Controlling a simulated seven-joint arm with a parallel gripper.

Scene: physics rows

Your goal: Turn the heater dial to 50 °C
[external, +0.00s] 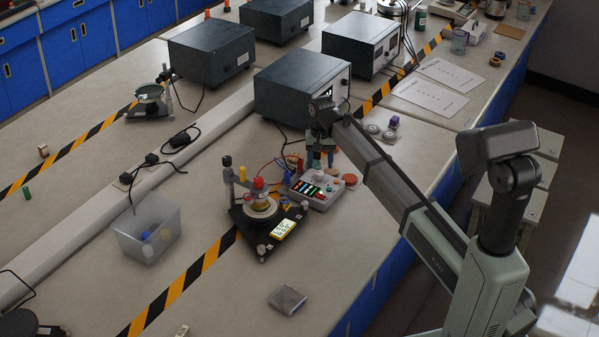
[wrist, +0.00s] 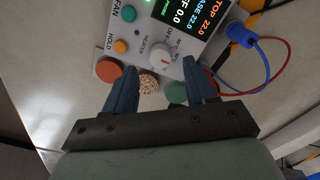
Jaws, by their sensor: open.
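The heater dial (wrist: 161,54) is a pale round knob with a small red mark, on the grey control box (wrist: 205,62) in the wrist view. Lettering around it includes HEATER and OFF; I cannot tell its exact setting. The box's screen (wrist: 192,12) reads TOP 22.0 and BASE 22.0. My gripper (wrist: 158,65) is open, its two blue fingers apart with the dial between and just beyond their tips in the picture. No contact shows. In the external view my gripper (external: 322,158) is over the far side of the control box (external: 318,203), hiding part of it.
An orange disc (wrist: 109,70), a speckled cork-like disc (wrist: 148,84) and a green disc (wrist: 176,93) lie close to the fingers. Blue and red cables (wrist: 265,66) plug in at right. A black heating stand (external: 262,222) stands beside the box.

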